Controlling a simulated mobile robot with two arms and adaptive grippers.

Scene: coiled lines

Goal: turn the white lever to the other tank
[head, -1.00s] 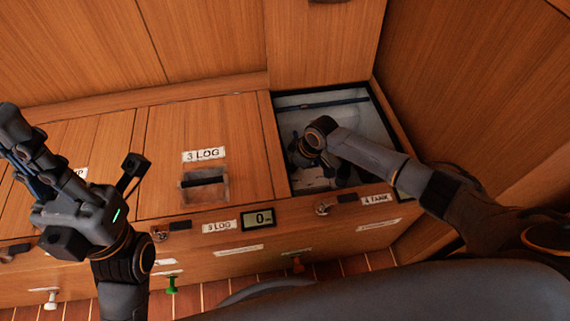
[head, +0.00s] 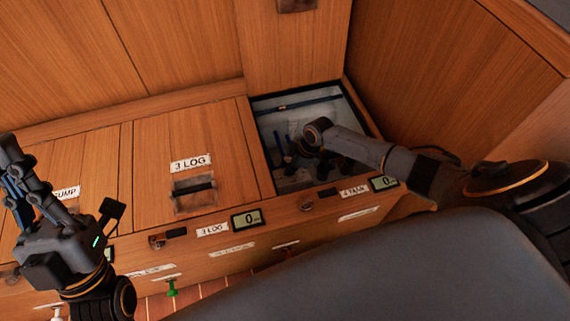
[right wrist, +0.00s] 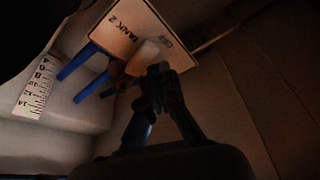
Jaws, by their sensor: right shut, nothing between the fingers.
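In the right wrist view, a pale block that looks like the white lever (right wrist: 147,54) sits in front of a light plate (right wrist: 126,37) lettered with a 2 and what seems to be OFF. My right gripper (right wrist: 158,70) is shut and empty, its fingertips at or very close to the lever's near end; I cannot tell if they touch. In the head view my right gripper (head: 292,160) reaches down into the open compartment marked 4 TANK, and the lever cannot be made out there. My left gripper (head: 22,165) is raised over the left side, away from the compartment; its finger opening is unclear.
Inside the open compartment (head: 262,150) are a white tank and a blue pipe (head: 300,104). The wrist view shows blue pipes (right wrist: 82,62) and a measuring scale (right wrist: 38,84). A closed 3 LOG hatch (head: 150,170) lies to the left, and a wooden wall (head: 440,90) stands to the right.

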